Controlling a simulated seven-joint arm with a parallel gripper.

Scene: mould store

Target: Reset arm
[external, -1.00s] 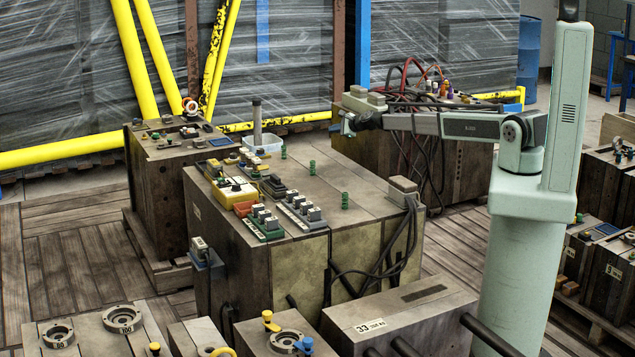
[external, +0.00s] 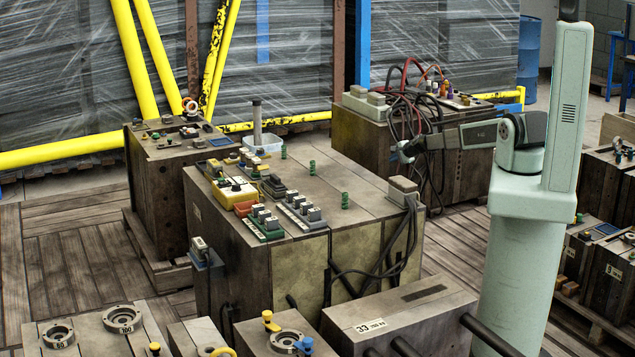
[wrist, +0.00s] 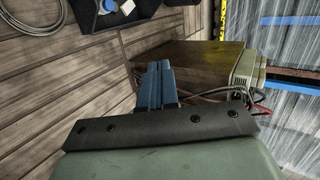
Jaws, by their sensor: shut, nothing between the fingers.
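My gripper (external: 404,152) is at the end of my pale green arm, in front of the cable-draped box at the back right in the external view. It is small and partly lost among the dark cables there. In the wrist view its two blue fingers (wrist: 156,86) lie side by side, shut, with nothing between them.
A wooden mould block (external: 385,140) with hanging cables stands behind my gripper; it also shows in the wrist view (wrist: 195,65). A larger block (external: 310,190) with connectors and green springs stands in the middle. Plank floor (external: 460,235) is open between them.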

